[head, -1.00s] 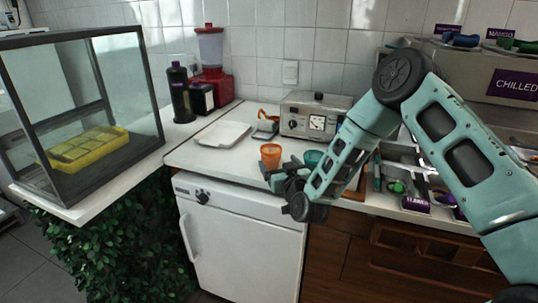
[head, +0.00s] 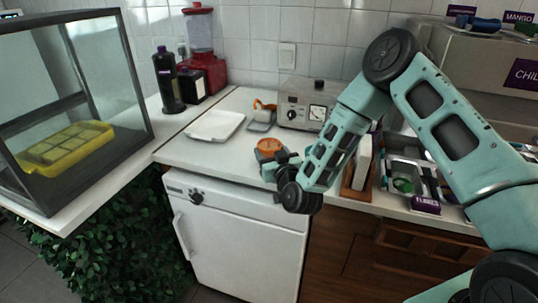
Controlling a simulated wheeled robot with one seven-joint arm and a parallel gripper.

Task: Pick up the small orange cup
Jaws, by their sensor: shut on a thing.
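The small orange cup (head: 268,146) is at the front of the white counter, left of my arm. Its round rim and dark opening face the camera. My gripper (head: 277,160) is at the cup's lower right side and is shut on it. The fingers are dark and small in this view, and they cover the lower part of the cup. I cannot tell whether the cup's base touches the counter.
A white tray (head: 214,126) lies to the left. Behind the cup, another orange item (head: 264,105) stands beside a metal appliance (head: 305,103) with a dial. Metal bins (head: 408,173) are right of my arm. The counter between tray and cup is clear.

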